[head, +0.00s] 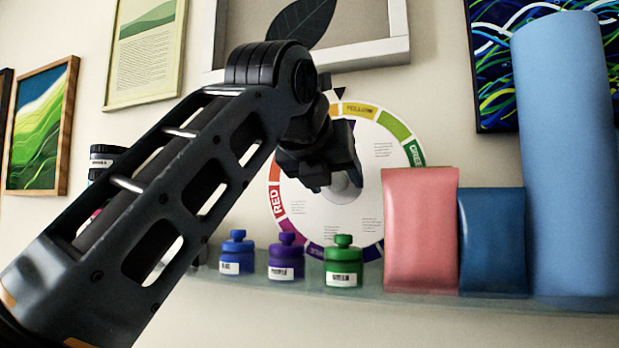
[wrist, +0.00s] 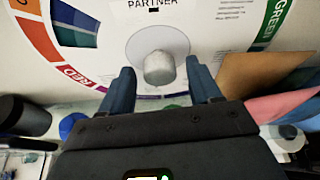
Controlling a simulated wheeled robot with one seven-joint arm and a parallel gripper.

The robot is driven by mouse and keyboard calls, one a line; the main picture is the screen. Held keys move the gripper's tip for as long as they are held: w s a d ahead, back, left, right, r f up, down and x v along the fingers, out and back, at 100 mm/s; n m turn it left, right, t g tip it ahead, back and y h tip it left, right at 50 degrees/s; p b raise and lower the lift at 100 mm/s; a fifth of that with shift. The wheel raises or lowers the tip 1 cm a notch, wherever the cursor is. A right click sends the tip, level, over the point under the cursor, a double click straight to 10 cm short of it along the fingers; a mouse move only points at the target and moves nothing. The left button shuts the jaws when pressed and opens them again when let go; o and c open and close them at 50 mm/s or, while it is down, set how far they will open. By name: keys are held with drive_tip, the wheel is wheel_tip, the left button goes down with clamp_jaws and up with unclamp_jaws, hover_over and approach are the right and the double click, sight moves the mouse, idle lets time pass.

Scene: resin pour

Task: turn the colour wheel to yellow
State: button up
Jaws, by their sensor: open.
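The colour wheel (head: 370,212) is a white disc on the wall with a coloured, labelled rim. A black pointer (head: 340,94) sits at its top, with the yellow segment (head: 359,110) just right of it. Red is at the left and green at the right. The wheel's round grey knob (wrist: 158,68) is at the centre in the wrist view. My gripper (wrist: 160,85) is open, its two blue fingers on either side of the knob with gaps between. In the head view my gripper (head: 338,182) hides part of the wheel's centre and upper left.
A glass shelf (head: 330,288) below the wheel holds blue (head: 236,255), purple (head: 286,258) and green (head: 343,262) bottles. Pink (head: 419,230) and blue (head: 492,240) packs and a tall blue cylinder (head: 567,150) stand at the right. Framed pictures hang around.

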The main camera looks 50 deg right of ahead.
drive_tip(key=shift+c, duration=0.3)
clamp_jaws()
idle(0.3)
